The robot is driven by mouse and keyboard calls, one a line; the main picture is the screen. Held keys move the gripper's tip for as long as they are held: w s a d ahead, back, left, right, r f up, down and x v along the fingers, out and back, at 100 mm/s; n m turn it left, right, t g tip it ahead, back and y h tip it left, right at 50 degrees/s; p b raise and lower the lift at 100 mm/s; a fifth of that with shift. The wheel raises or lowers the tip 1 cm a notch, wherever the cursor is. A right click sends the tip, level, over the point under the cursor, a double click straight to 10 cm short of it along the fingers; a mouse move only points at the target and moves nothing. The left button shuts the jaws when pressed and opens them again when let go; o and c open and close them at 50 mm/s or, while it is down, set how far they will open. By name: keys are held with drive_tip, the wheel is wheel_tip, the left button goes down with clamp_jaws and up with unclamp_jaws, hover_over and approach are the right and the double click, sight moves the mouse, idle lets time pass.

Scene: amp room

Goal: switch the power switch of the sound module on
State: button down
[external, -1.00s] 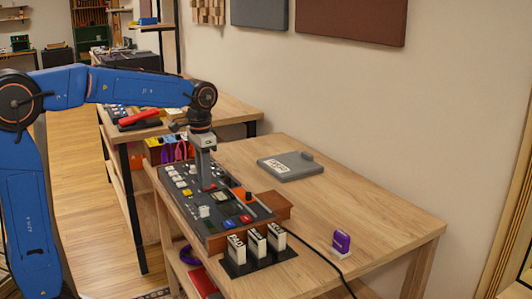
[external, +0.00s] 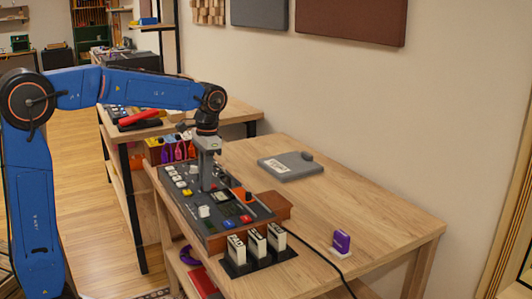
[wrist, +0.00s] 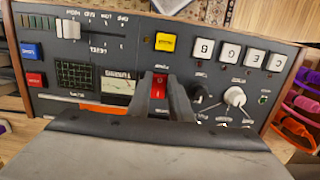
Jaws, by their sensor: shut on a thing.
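The sound module is a dark panel (external: 222,233) with wooden ends on the table. It also shows in the wrist view (wrist: 210,80), with buttons, knobs, a slider and small screens. A red rocker switch (wrist: 158,88), which looks like the power switch, sits in the middle of the panel beside a small screen (wrist: 117,86). My gripper (external: 207,189) points down onto the panel. In the wrist view its fingers (wrist: 164,98) stand on both sides of the red switch and are shut on it. The fingers hide part of the switch, so its position is unclear.
Labelled blocks in a black holder (external: 257,262) stand at the module's near end. A purple stamp-like object (external: 341,241) and a grey flat case (external: 290,166) lie on the table (external: 380,215). A black cable runs off the front edge. The right side is mostly clear.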

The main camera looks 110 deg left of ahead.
drive_tip(key=shift+w+a+g+h, duration=0.2)
drive_tip(key=shift+g+h, duration=0.5)
drive_tip(key=c, duration=1.9)
unclamp_jaws()
drive_tip(key=shift+o, duration=0.2)
drive_tip(key=shift+r, duration=0.1)
drive_tip(key=v, duration=1.7)
drive_tip(key=shift+r, duration=0.2)
